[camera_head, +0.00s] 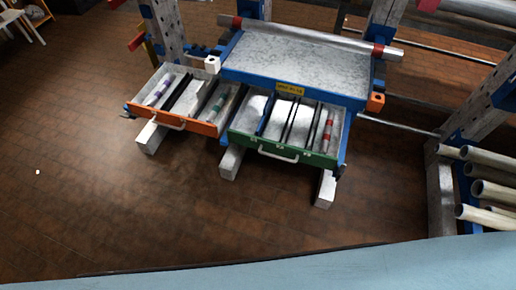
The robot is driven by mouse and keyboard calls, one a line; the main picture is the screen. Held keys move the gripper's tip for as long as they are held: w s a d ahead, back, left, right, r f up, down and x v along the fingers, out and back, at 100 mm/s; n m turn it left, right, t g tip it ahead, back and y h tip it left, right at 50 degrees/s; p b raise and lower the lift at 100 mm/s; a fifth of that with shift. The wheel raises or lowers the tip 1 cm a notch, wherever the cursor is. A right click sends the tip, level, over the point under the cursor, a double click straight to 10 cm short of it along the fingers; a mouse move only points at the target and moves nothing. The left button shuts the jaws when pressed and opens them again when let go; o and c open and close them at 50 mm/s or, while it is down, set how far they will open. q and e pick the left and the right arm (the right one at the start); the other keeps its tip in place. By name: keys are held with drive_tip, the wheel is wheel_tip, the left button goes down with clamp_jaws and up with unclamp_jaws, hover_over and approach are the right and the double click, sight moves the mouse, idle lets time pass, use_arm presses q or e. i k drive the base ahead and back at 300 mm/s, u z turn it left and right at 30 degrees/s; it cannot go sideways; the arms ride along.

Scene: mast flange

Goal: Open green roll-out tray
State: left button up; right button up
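The green roll-out tray (312,157) is on the right under the blue-edged bench top in the head view. It stands pulled out toward me, so its inside with dividers and a red-banded rod (327,130) shows. Its white bar handle (278,156) is on the front face. An orange tray (202,127) beside it on the left is also pulled out and holds rods with purple and green bands. Neither of my grippers is in view, so nothing shows of where they are.
The grey bench top (300,62) stands above the trays, with a long pipe (310,37) behind it. Pale legs stick out below. A rack with several pipes (490,190) stands at the right. The brown floor (130,215) in front is clear.

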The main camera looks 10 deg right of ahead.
sight(285, 134)
drive_tip(key=u, duration=0.1)
drive_tip(key=i, duration=0.95)
drive_tip(key=z, duration=0.4)
